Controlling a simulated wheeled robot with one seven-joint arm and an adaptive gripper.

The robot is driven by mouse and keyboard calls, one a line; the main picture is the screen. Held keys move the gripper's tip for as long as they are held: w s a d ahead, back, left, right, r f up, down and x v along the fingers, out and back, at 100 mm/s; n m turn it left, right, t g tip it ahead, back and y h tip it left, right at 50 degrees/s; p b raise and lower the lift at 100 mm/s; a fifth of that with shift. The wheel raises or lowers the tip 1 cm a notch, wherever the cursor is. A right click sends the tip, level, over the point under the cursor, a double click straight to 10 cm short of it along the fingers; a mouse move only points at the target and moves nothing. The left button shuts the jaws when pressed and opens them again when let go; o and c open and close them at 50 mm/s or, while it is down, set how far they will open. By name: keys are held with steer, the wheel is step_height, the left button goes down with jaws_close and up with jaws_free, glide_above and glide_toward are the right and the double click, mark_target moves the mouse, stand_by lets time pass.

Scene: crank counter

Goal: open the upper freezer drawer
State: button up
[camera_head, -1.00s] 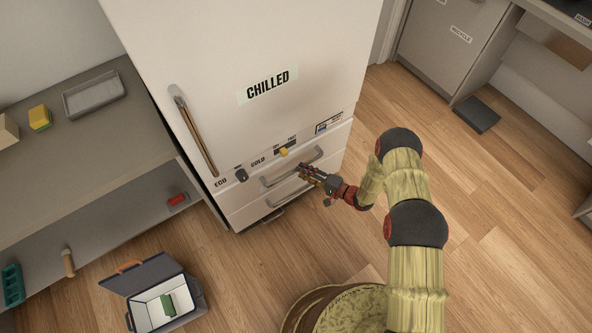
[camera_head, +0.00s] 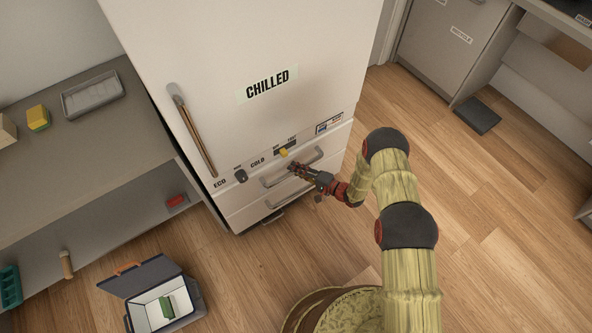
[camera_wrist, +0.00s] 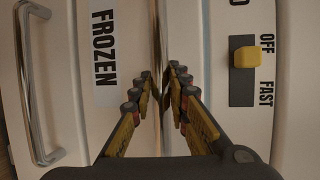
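The upper freezer drawer (camera_head: 242,200) is closed below the fridge door, with a curved metal handle (camera_head: 273,182). In the wrist view this handle (camera_wrist: 158,30) runs upright between my fingers, and a FROZEN label (camera_wrist: 104,45) is on the drawer front to its left. My gripper (camera_head: 293,168) is at the middle of the handle, which my fingers partly hide. In the wrist view my gripper (camera_wrist: 160,72) is open, with one finger on each side of the bar. Whether the fingertips touch it is hard to tell.
The lower drawer handle (camera_wrist: 32,90) is left in the wrist view. A yellow slider (camera_head: 283,152) and a dark knob (camera_head: 241,175) sit above the drawers. An open cooler box (camera_head: 160,302) stands on the floor at lower left.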

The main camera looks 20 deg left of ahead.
jaws_close()
steer(key=shift+d, duration=0.1)
stand_by(0.4)
steer(key=shift+s+d, duration=0.1)
steer(key=shift+s, duration=0.05)
steer(key=s+d+p, duration=0.1)
steer(key=s+d, duration=1.1)
steer(key=d, duration=0.3)
steer(key=s+d+p, duration=0.2)
steer(key=s+d, duration=1.1)
steer(key=d, duration=0.2)
steer(key=shift+s, duration=0.25)
steer(key=o, duration=0.6)
jaws_free()
steer(key=shift+c, duration=0.2)
